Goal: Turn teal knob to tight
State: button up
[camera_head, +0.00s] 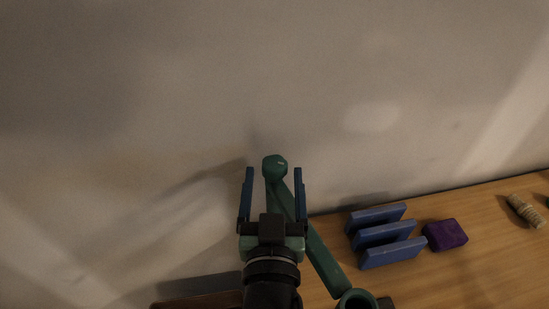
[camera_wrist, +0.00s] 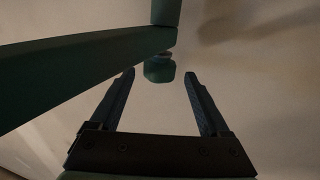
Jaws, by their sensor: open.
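A teal arm (camera_head: 318,250) slants up from the lower right to a rounded teal end (camera_head: 275,166) in the head view. In the wrist view the teal arm (camera_wrist: 85,65) enters from the left, and a small teal knob (camera_wrist: 159,71) sits by its end. My gripper (camera_head: 273,172) is open and empty, its blue fingers on either side of the rounded end in the head view. In the wrist view my gripper (camera_wrist: 160,73) has the knob between its fingertips, with a gap on both sides. The knob's depth between the fingers is hard to tell.
A wooden table (camera_head: 455,285) stands against a pale wall (camera_head: 400,80). On it are a blue slotted rack (camera_head: 384,236), a purple block (camera_head: 445,235) and a beige ribbed object (camera_head: 524,211), all right of my gripper. A teal ring-shaped part (camera_head: 357,297) shows at the bottom edge.

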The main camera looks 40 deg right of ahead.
aim_at(274, 176)
jog(key=shift+x, duration=2)
grip_shut()
